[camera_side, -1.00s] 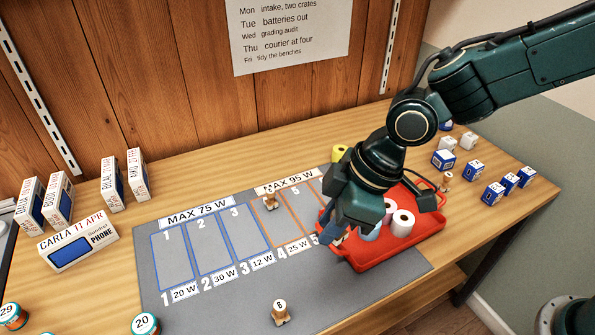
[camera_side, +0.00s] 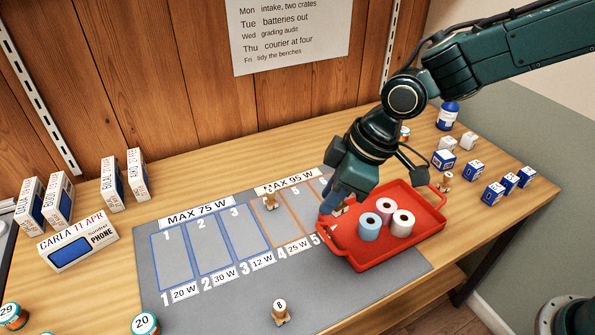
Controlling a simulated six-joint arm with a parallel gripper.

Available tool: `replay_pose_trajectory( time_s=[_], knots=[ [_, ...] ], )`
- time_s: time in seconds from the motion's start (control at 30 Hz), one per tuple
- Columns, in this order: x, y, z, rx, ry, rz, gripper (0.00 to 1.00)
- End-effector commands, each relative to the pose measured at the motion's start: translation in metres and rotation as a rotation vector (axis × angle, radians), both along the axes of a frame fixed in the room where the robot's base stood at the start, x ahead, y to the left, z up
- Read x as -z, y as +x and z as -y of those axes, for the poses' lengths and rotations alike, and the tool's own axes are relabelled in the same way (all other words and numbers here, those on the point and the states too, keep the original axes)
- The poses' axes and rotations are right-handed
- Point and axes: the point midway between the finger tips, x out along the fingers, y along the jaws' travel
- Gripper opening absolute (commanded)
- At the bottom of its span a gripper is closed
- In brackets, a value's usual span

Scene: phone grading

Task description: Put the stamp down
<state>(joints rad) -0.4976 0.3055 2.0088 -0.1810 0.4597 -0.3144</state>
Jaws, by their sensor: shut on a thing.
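My gripper (camera_side: 334,204) points down over the right end of the grey mat (camera_side: 215,300), beside the left edge of the red tray (camera_side: 362,264). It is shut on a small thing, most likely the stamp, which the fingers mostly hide. I cannot tell whether it touches the mat. A wooden stamp marked 8 (camera_side: 281,313) stands at the mat's front. Another small wooden piece (camera_side: 270,198) stands in an orange-outlined slot, and one more (camera_side: 445,182) stands behind the tray.
The tray holds a blue roll (camera_side: 370,228) and two whitish rolls (camera_side: 402,224). Several blue-and-white cubes (camera_side: 493,193) and a blue bottle (camera_side: 448,115) are at the right. The blue-outlined slots (camera_side: 216,244) are empty.

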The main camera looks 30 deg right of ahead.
Motion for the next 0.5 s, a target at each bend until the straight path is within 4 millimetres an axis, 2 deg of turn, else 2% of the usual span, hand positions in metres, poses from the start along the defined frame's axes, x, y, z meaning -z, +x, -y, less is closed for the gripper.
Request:
replay_pose_trajectory(
  time_s=[0.03,0.27,0.5],
  knots=[
    [-0.001,0.012,0.010,0.031,0.001,0.000,0.00],
    [-0.007,0.066,0.062,0.168,0.003,-0.001,0.00],
    [-0.014,0.115,0.130,0.313,0.004,-0.002,0.00]
  ],
)
